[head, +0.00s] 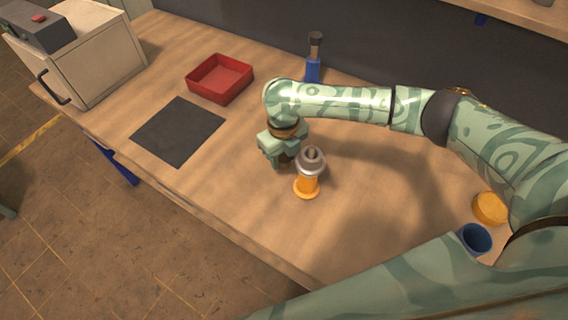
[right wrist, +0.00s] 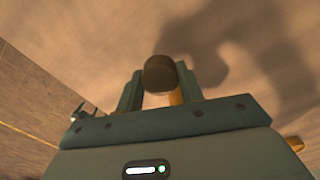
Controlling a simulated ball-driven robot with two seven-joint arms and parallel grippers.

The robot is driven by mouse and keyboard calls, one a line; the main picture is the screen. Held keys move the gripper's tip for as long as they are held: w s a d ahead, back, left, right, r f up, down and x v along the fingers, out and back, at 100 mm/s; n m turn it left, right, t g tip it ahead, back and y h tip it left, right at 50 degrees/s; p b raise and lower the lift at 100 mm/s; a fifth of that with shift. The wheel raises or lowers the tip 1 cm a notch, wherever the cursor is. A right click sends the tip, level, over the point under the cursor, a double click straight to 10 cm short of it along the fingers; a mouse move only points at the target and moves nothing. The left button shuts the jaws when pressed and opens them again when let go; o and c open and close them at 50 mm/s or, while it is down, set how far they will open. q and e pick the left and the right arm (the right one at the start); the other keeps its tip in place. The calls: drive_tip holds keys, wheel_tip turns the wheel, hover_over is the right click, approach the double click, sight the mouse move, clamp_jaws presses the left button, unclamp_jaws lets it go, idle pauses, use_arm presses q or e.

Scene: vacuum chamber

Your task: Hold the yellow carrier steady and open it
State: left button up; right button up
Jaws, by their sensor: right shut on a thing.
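The yellow carrier (head: 307,186) stands upright on the bench, an orange-yellow body with a wider foot. A grey cap (head: 310,163) with a dark knob sits on top of it. My right gripper (head: 289,158) is at the carrier's left side and is shut on it, its fingers partly hidden in the head view. In the right wrist view a dark rounded top and a strip of the yellow carrier (right wrist: 176,97) show between the fingers of the right gripper (right wrist: 160,88). My left gripper is not in view.
A red tray (head: 219,78), a dark square mat (head: 178,131) and a blue holder with an upright tool (head: 314,68) lie farther back. A blue cup (head: 474,238) and a yellow round thing (head: 490,208) stand at the right. A white box (head: 93,60) stands at the back left.

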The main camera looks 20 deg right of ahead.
sight(285, 162)
drive_tip(key=shift+w+d+f+b, duration=0.3)
drive_tip(key=shift+w+f, duration=0.2)
drive_tip(key=shift+f, duration=0.25)
drive_tip(key=f+b, duration=0.1)
drive_tip(key=f, duration=0.2)
drive_tip(key=shift+w+d+f+b, duration=0.2)
drive_tip(key=shift+f+b, duration=0.15)
drive_tip(key=shift+b, duration=0.05)
drive_tip(key=shift+r, duration=0.1)
drive_tip(key=o, duration=1.1)
wheel_tip(285, 162, up, 12)
drive_tip(key=p, duration=0.4)
drive_tip(key=shift+r+p, duration=0.1)
drive_tip(key=shift+p, duration=0.3)
